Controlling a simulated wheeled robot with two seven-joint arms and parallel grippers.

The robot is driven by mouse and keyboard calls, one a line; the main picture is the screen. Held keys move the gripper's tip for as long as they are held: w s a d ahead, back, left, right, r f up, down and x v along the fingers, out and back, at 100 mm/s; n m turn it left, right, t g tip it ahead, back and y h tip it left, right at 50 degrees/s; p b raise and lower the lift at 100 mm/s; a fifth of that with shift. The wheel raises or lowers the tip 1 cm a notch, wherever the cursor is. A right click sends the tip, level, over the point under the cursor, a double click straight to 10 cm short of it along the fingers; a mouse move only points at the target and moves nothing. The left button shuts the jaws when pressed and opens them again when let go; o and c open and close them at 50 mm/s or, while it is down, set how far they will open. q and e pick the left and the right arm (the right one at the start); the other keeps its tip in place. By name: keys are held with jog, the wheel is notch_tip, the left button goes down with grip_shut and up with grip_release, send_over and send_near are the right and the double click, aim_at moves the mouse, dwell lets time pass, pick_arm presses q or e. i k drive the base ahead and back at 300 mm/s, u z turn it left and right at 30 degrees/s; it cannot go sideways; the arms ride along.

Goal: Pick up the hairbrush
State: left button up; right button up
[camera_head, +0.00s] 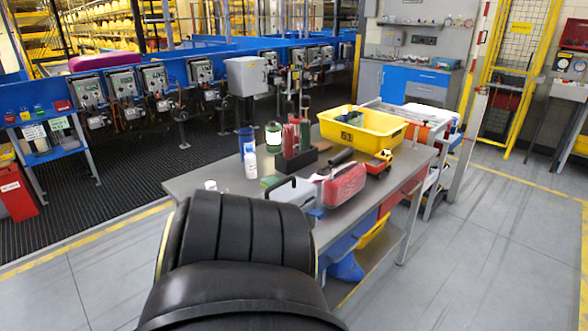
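I cannot make out a hairbrush for certain. A grey worktable (222,182) stands ahead with many small items on it. A dark elongated item (342,157) lies near its middle, too small to identify. A black holder (291,161) on the table has red and green upright items in it. Neither of my grippers is in view. The near left part of the tabletop is partly hidden by a large black form.
The large black ribbed form (235,230) blocks the lower middle. A yellow bin (362,135), a red case (344,184), a grey handled case (290,193) and a white bottle (250,163) are on the table. Open floor (480,260) lies to the right.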

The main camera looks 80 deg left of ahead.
aim_at(321, 175)
jog(key=u, duration=1.15)
jog(key=i, duration=3.25)
jog(key=z, duration=2.1)
